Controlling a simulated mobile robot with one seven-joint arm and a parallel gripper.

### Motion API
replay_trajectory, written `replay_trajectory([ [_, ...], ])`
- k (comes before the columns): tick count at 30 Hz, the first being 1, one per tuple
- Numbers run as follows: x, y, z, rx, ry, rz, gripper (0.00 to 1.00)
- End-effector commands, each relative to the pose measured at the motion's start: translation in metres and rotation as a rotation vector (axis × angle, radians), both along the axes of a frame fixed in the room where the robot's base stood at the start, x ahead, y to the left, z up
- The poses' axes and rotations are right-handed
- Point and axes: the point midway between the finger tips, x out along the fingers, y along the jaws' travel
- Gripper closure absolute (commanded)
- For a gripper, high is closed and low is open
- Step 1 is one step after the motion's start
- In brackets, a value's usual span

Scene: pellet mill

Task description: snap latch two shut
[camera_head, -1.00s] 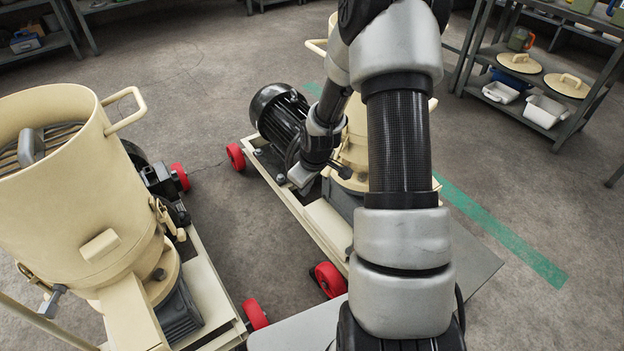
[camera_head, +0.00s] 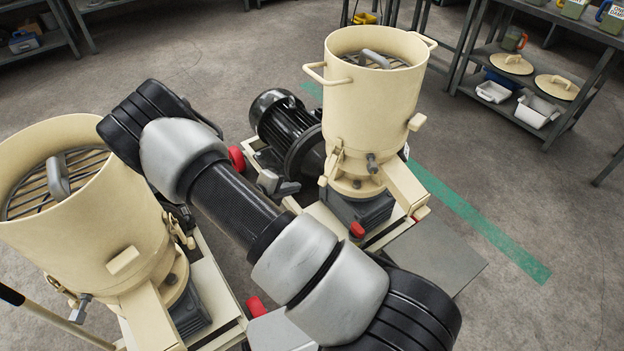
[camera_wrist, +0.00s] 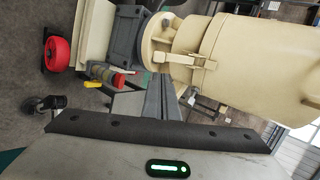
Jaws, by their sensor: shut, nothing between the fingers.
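The cream pellet mill on the right (camera_head: 372,105) has a latch (camera_head: 332,165) low on its left side, at the joint between barrel and base. In the wrist view a latch (camera_wrist: 192,62) shows at the joint beside the cream barrel (camera_wrist: 262,65), its lever lying across the seam. I cannot tell if it is fully closed or which number it bears. My gripper (camera_wrist: 150,98) is shut and empty, a little short of this latch and apart from it.
A second cream mill (camera_head: 85,220) stands at the left with its own latch (camera_head: 180,230). A black motor (camera_head: 288,130) sits behind the right mill's latch side. Shelves (camera_head: 540,75) hold lids and white bins. Floor at right is clear.

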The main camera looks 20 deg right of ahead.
Motion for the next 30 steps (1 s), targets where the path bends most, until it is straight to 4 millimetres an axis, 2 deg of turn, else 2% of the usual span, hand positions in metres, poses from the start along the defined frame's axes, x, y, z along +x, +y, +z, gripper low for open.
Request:
replay_trajectory([
  [5, 0.007, -0.017, -0.014, -0.006, 0.004, 0.002, 1.0],
  [18, 0.04, -0.084, -0.064, 0.0, 0.001, -0.002, 1.0],
  [24, 0.048, -0.1, -0.075, 0.001, 0.0, -0.001, 1.0],
  [30, 0.05, -0.104, -0.077, 0.002, 0.001, 0.0, 1.0],
])
